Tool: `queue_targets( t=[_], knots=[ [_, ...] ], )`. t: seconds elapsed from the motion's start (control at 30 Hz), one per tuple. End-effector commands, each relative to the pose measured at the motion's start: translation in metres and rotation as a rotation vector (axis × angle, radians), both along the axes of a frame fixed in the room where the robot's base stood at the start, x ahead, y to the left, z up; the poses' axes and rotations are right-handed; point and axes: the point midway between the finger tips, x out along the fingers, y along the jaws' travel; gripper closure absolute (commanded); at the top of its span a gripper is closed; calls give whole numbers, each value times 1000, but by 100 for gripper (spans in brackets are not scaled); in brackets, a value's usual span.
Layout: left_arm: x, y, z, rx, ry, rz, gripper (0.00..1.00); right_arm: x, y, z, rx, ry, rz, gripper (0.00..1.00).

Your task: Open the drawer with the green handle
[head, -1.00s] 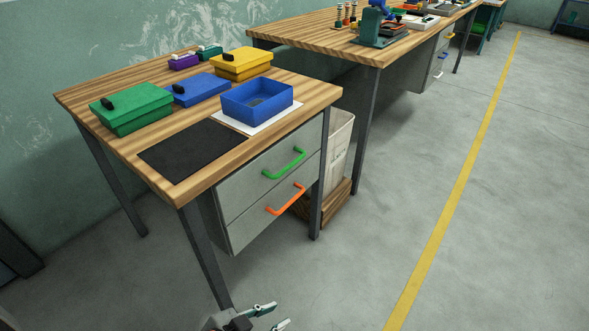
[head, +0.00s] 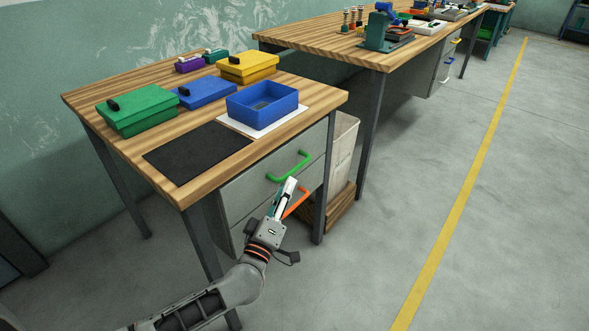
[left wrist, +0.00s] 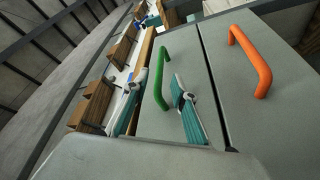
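The green handle (head: 291,168) is on the upper grey drawer (head: 245,187) under the near workbench; this drawer looks shut. My left gripper (head: 290,186) is just below and in front of the green handle in the head view. In the left wrist view the gripper (left wrist: 160,108) is open, with its two teal-padded fingers apart. The green handle (left wrist: 163,78) shows between the fingers there, with nothing gripped. I cannot tell whether the fingertips reach around it. My right gripper is not in view.
The orange handle (head: 297,202) of the lower drawer is close to my left gripper, partly hidden by it. A table leg (head: 326,180) and a pale bin (head: 342,150) stand to the right. Boxes and a blue tray (head: 262,106) are on the benchtop (head: 225,165).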

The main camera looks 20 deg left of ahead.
Motion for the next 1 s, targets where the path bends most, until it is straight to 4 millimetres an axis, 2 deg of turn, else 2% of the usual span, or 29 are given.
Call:
queue_targets(
  t=[0.27,0.53,0.7,0.93,0.97,1.0],
  knots=[
    [33,1,5,-3,1,4,74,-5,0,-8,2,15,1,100],
    [67,0,12,-3,2,3,74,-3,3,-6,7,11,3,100],
    [75,0,15,-3,1,2,74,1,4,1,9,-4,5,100],
    [75,0,16,-2,0,2,74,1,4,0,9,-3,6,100],
    [75,0,16,-2,0,2,76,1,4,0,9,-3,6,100],
    [75,0,16,-2,0,2,87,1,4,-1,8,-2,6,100]
  ],
)
